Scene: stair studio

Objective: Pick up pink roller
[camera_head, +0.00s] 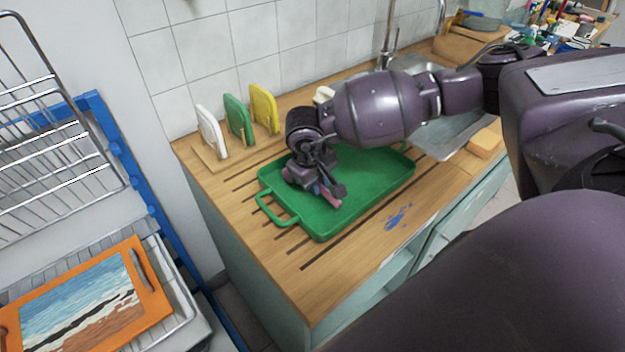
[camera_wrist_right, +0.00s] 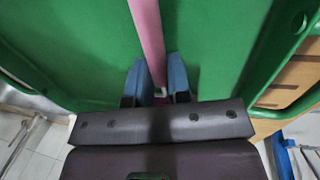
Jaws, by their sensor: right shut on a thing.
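The pink roller (camera_wrist_right: 147,35) lies along the green tray in the right wrist view, its near end between the blue fingertips. In the head view a small pink part of the roller (camera_head: 331,199) shows just below the fingers; the rest is hidden by my gripper. My right gripper (camera_head: 322,190) is over the middle of the green tray (camera_head: 375,185) and is shut on the roller. It also shows in the right wrist view (camera_wrist_right: 156,84). I cannot tell whether the roller touches the tray. My left gripper is not in view.
White, green and yellow boards (camera_head: 237,119) stand in a rack behind the tray. A sink (camera_head: 450,135) and an orange sponge (camera_head: 485,144) are to the right. A blue rack with an orange framed picture (camera_head: 85,300) is at left. The counter's front left is clear.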

